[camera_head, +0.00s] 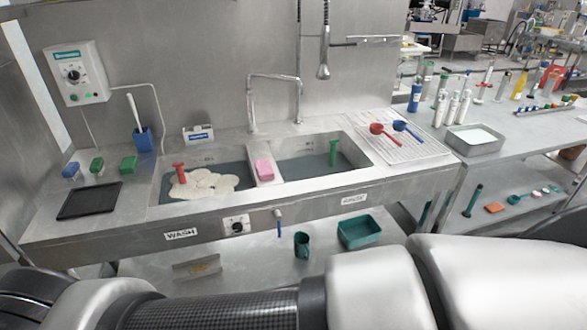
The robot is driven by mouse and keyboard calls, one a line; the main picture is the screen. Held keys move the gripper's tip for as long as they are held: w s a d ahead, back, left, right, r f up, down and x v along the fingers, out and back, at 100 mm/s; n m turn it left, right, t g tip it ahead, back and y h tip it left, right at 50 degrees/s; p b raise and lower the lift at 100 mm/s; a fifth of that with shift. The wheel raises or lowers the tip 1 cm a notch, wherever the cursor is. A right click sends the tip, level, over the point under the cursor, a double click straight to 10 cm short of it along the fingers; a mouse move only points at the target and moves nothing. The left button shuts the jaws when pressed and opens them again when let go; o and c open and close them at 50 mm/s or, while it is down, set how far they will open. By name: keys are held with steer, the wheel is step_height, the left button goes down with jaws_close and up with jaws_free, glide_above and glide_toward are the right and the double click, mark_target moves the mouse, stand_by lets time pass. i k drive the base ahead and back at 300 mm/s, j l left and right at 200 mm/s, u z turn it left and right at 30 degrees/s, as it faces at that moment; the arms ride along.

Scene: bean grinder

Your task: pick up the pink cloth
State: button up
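A small pink block-like item (264,170), which looks like the folded pink cloth, lies on the metal divider between the two sink basins. Its fine texture is too small to make out. My own arm spans the bottom of the view in the foreground, well in front of the sink and apart from the pink item. My gripper is not in view, so its opening and contents are hidden.
The wash basin (235,178) holds foam and a red-handled stopper (178,173). The rinse basin (300,167) has a green stopper (333,153). A tall faucet (250,105) rises behind the divider. Red and blue scoops (408,129) lie on the right drainboard.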

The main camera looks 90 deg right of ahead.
mark_target(264, 169)
steer(key=z, duration=2.75)
